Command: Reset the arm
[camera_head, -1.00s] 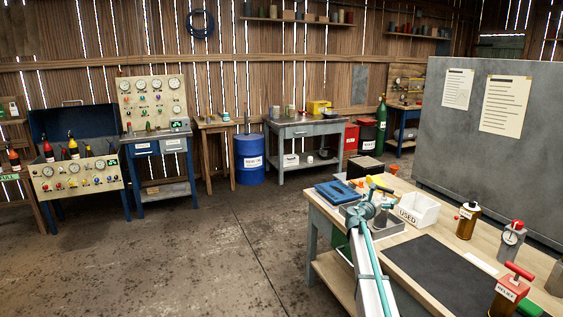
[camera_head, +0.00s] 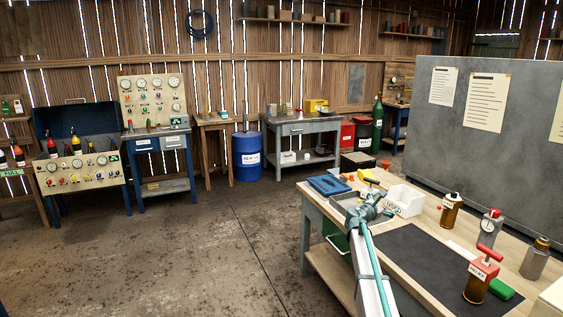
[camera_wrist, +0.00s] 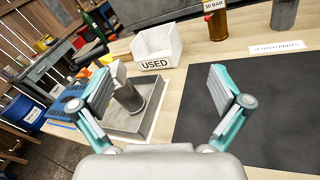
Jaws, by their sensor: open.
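My arm reaches over the wooden workbench (camera_head: 325,263) in the head view. My gripper (camera_wrist: 168,85) is open and empty in the wrist view, its two teal fingers spread wide above the bench. A grey tray (camera_wrist: 118,120) with a dark cylindrical part (camera_wrist: 129,97) in it shows by the left finger. The white bin marked USED (camera_wrist: 158,47) stands just beyond the fingers. A black mat (camera_wrist: 262,120) lies under and to the right of the right finger. In the head view my gripper's fingers are small and partly hidden by the arm.
On the bench stand a brown bottle (camera_head: 450,210), a gauge canister (camera_head: 489,228), a bottle with a red handle (camera_head: 480,277) and a grey canister (camera_head: 535,258). A grey board (camera_head: 500,160) rises behind. The floor (camera_head: 170,255) at left is clear.

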